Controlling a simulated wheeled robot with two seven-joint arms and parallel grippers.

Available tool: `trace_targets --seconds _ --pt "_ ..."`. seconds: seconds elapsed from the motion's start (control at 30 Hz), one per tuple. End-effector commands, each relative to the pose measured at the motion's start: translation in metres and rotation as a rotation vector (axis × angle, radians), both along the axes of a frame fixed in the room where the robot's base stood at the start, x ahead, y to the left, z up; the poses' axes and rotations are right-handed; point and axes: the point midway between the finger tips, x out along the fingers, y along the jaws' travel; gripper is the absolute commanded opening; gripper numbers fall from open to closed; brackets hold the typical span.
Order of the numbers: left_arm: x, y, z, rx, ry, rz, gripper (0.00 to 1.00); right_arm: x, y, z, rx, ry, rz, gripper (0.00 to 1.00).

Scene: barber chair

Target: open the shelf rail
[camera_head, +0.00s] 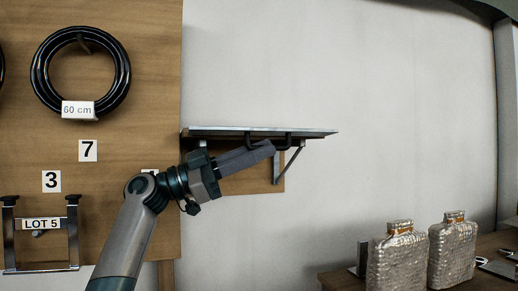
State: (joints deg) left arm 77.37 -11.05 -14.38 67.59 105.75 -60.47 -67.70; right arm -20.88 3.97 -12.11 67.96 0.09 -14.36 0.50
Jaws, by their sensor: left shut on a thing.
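The shelf (318,133) is a thin, light-edged board fixed to the wall on a wooden backing, with metal brackets below it. A dark shelf rail (288,137) shows as a short loop at its front edge. My left gripper (268,148) reaches in from the left, with its long grey fingers across the front of the shelf. It is shut on the shelf rail, and the fingers hide part of the rail and the bracket behind. My right gripper is not in view.
A wooden panel (150,50) on the left carries a black coiled hose (40,78) and a metal frame (75,240) marked LOT 5. Two wrapped bottles (397,262) stand on a wooden table (340,280) at the lower right. The wall right of the shelf is clear.

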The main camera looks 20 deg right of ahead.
Motion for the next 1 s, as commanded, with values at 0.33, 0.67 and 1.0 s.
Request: trace_targets --seconds 0.33,0.67,1.0 --pt "0.0076 -0.0004 -0.0067 0.008 -0.187 0.000 0.00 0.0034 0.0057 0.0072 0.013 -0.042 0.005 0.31" --pt "0.0092 0.0000 -0.0089 0.009 -0.227 0.002 0.00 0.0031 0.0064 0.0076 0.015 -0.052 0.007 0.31" --pt "0.0092 0.0000 -0.0087 0.009 -0.226 0.002 0.28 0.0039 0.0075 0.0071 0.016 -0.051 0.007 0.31"
